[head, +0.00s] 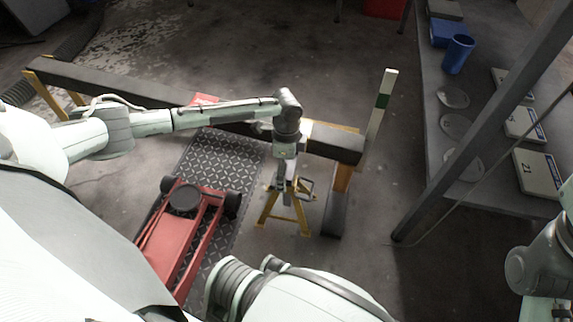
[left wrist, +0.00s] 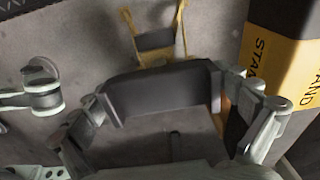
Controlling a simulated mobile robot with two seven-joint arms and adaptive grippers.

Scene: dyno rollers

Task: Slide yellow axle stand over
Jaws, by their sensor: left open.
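The yellow axle stand (head: 268,208) stands upright on the concrete floor, right of the ribbed dark mat, with its legs spread. My left gripper (head: 287,182) points down at the stand's top and covers part of it. In the left wrist view, yellow legs of a stand (left wrist: 180,38) show beyond the open left gripper (left wrist: 168,95). A wide dark piece lies across the space between its fingers; I cannot tell whether it touches them. My right arm shows at the right edge of the head view, but its gripper is out of sight.
A red floor jack (head: 175,238) sits on the diamond-plate mat (head: 218,160). A long dark beam (head: 120,86) runs behind the stand. A black and yellow post (left wrist: 266,62) is close at the right. A grey bench (head: 440,60) stands at the right.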

